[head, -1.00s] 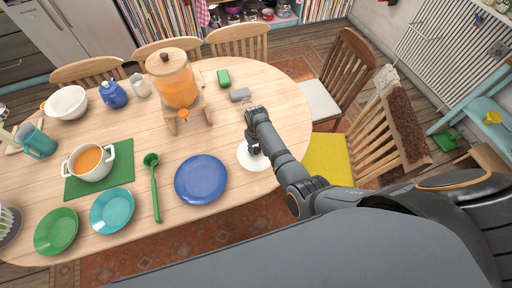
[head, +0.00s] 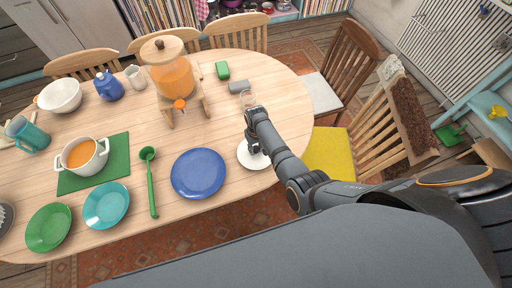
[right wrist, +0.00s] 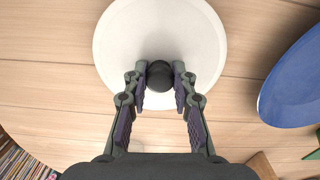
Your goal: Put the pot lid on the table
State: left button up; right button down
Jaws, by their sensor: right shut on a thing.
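The pot lid (head: 256,164) is white and round with a dark knob, at the right part of the wooden table (head: 285,97), just right of a blue plate (head: 198,174). My right gripper (head: 255,149) is over the lid. In the right wrist view the fingers of the right gripper (right wrist: 159,77) are closed on the knob, and the lid (right wrist: 158,28) lies flat beneath them. The lid is level and on or very near the tabletop; I cannot tell whether it touches. My left gripper is not in view.
A white pot of orange soup (head: 82,156) stands on a green mat (head: 119,147) at left.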

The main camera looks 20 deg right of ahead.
jog(key=shift+f, duration=0.45)
jog(key=shift+f+b, duration=0.2)
jog(key=shift+b, duration=0.15)
jog(key=c, duration=1)
grip_release()
jog(key=shift+c, duration=0.3)
jog(key=c, duration=0.4)
jog(key=shift+o, duration=0.2)
jog(key=shift+r, duration=0.1)
jog(key=shift+r+p, duration=2.65)
jog(key=shift+p, duration=0.35)
notch_tip(320, 180, up, 10)
jog(key=shift+f, duration=0.25)
